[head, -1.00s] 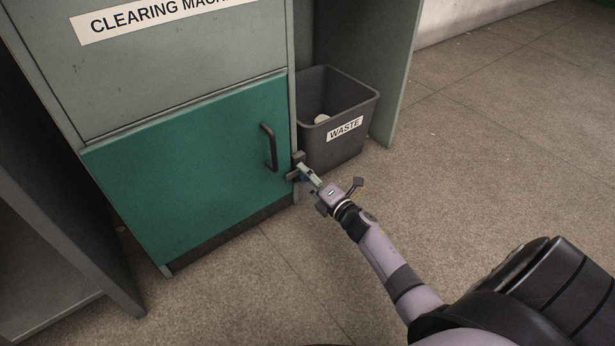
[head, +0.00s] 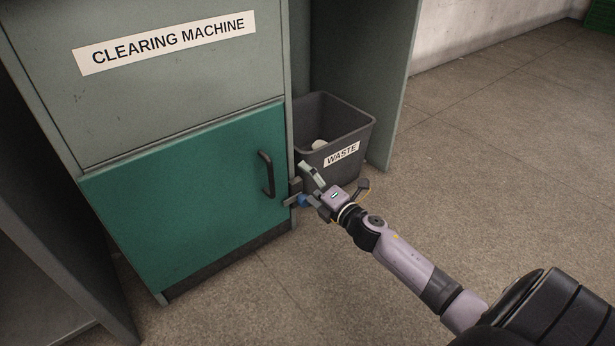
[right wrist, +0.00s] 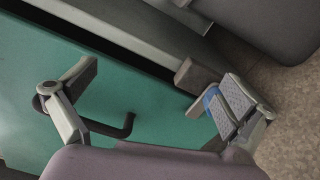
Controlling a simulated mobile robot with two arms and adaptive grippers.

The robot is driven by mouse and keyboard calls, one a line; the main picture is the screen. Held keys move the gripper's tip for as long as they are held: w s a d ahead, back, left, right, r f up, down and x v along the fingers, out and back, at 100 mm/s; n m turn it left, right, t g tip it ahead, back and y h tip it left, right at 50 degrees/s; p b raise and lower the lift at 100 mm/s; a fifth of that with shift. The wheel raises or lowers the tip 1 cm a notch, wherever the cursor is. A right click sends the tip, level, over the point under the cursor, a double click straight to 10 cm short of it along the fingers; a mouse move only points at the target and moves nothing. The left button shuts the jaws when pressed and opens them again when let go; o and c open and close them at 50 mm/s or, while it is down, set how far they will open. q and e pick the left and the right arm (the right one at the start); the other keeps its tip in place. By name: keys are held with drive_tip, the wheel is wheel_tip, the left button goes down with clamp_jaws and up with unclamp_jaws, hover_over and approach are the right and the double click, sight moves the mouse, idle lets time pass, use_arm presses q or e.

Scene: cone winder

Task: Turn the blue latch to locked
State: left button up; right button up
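The blue latch (head: 303,200) is at the right edge of the teal door (head: 190,200), low on the clearing machine. In the right wrist view the blue part (right wrist: 209,98) shows partly, the rest hidden behind a fingertip. The other is in front of the door. My left gripper is not in view.
A black door handle (head: 267,174) stands out from the door, close to the latch; it also shows between the fingers in the right wrist view (right wrist: 125,128). A grey waste bin (head: 340,135) stands just behind the gripper. The floor to the right is clear.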

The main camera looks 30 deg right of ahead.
drive_tip(key=shift+w+d+r, duration=0.1)
drive_tip(key=shift+r, duration=0.5)
drive_tip(key=shift+c, duration=0.2)
drive_tip(key=shift+s+f, duration=0.1)
drive_tip(key=shift+s, duration=0.55)
drive_tip(key=c, duration=0.6)
drive_tip(key=shift+s+d+f+p, duration=0.1)
drive_tip(key=shift+s+d+p, duration=0.2)
drive_tip(key=shift+s, duration=2.85)
drive_tip(key=shift+s+d+f+p, duration=0.2)
drive_tip(key=shift+s+p, duration=0.15)
drive_tip(key=shift+s, duration=2.75)
drive_tip(key=shift+s+d+f+p, duration=0.1)
drive_tip(key=shift+s+d+p, duration=0.2)
drive_tip(key=shift+s, duration=2.85)
drive_tip(key=shift+p, duration=0.3)
